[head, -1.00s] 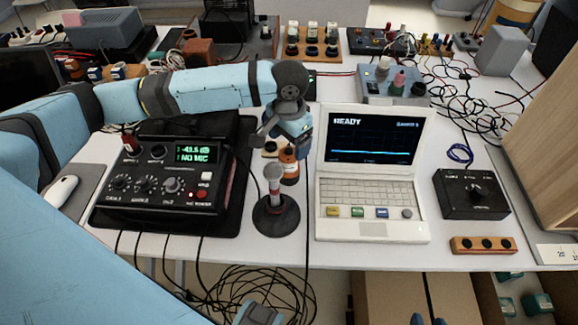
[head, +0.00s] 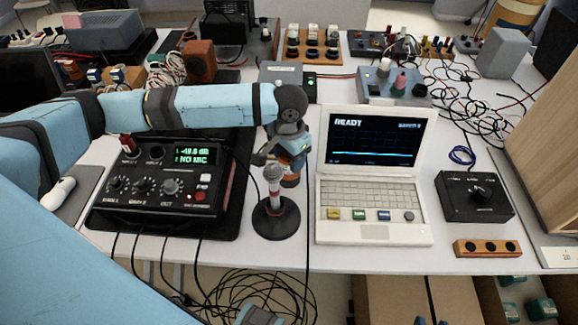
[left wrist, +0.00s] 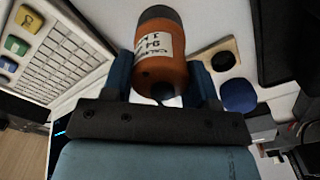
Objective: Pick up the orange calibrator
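The orange calibrator (head: 291,181) stands on the table behind the microphone stand in the head view, its upper part hidden by my left gripper (head: 287,160). In the left wrist view the calibrator (left wrist: 162,62) is an orange cylinder with a dark end and a white printed label. It lies between the two blue fingers of my left gripper (left wrist: 162,82), with little or no gap at its sides. I cannot tell whether the fingers press on it.
A microphone on a round black stand (head: 275,217) is just in front of the calibrator. A black meter box (head: 155,190) stands left, a white laptop (head: 373,222) right. Cables hang below the front edge.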

